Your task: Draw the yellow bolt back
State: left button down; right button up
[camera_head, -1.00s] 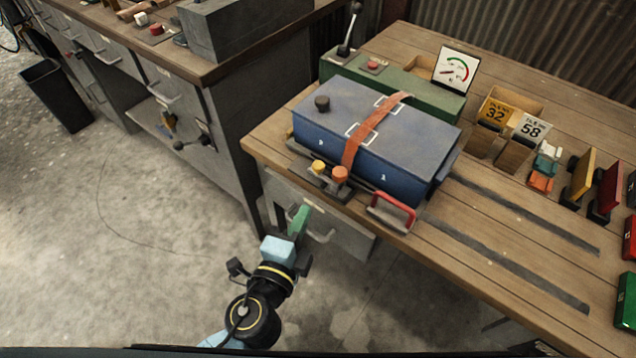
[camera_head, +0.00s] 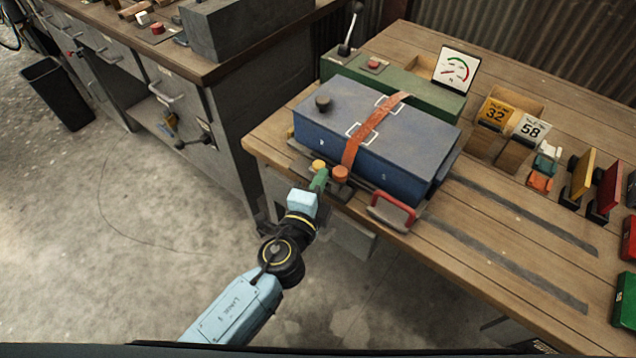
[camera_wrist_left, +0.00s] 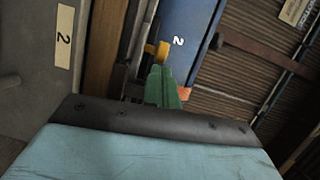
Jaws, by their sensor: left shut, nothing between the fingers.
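The yellow bolt knob (camera_head: 318,165) sits on the front side of the blue box (camera_head: 405,160), at the table's front edge. It also shows in the left wrist view (camera_wrist_left: 150,48), just beyond my fingertips. My left gripper (camera_head: 320,177) has green fingers, shut and empty, close in front of the knob. In the left wrist view the green fingers (camera_wrist_left: 162,84) reach up to the knob; I cannot tell whether they touch it. The bolt's shaft is mostly hidden. My right gripper is in neither view.
A red handle (camera_head: 392,212) is further right. A green unit (camera_head: 400,88) with a lever stands behind the box.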

pick_arm(q)
jog(key=w+a, duration=0.2)
jog(key=a, duration=0.1)
jog(key=shift+w+a, duration=0.5)
jog(key=shift+a, duration=0.1)
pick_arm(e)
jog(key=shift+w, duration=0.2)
pick_arm(q)
jog(key=shift+s, duration=0.1)
